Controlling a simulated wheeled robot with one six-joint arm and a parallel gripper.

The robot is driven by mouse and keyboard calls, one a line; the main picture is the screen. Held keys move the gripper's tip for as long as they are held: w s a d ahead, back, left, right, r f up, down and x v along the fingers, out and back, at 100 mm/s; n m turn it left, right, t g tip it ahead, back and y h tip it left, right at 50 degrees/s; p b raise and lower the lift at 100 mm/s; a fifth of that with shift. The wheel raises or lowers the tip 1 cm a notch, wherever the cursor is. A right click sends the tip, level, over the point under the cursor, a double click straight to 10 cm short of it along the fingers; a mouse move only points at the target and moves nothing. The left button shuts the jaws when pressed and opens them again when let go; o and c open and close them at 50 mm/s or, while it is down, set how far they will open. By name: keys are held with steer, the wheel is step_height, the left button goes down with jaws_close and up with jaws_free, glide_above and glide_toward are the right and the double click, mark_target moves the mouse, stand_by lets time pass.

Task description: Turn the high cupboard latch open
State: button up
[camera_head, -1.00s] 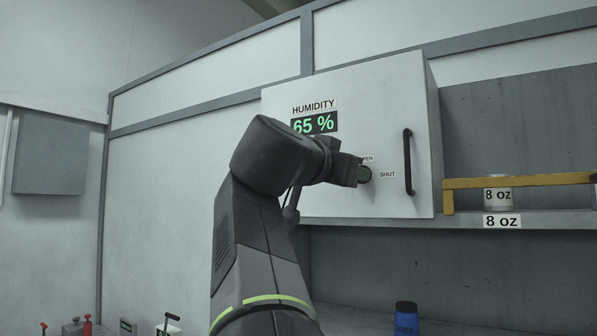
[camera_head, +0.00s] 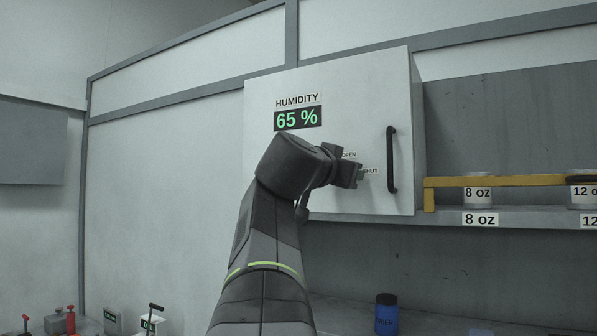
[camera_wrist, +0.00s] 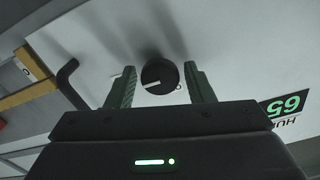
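The high cupboard (camera_head: 330,100) has a flat white door, closed, with a black bar handle (camera_head: 391,160) at its right. Its latch is a round dark knob (camera_wrist: 160,74) with a white mark, seen in the wrist view. The mark points left, toward the handle side. An OPEN label (camera_head: 349,155) and a SHUT label (camera_head: 371,171) are on the door. My gripper (camera_head: 352,168) is at the door and hides the knob in the head view. In the wrist view my gripper (camera_wrist: 160,86) is open, its fingers either side of the knob, with gaps visible.
A humidity display (camera_head: 298,119) reads 65 % on the door's left. A yellow rail (camera_head: 450,182) and cups (camera_head: 478,195) are on the shelf to the right. A blue bottle (camera_head: 386,314) stands on the counter below.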

steer(key=c, duration=0.7)
steer(key=shift+n, duration=0.4)
steer(key=n+p, duration=0.1)
steer(key=n, duration=1.6)
steer(key=shift+r, duration=0.1)
steer(key=shift+p, duration=0.3)
steer(key=o, duration=1)
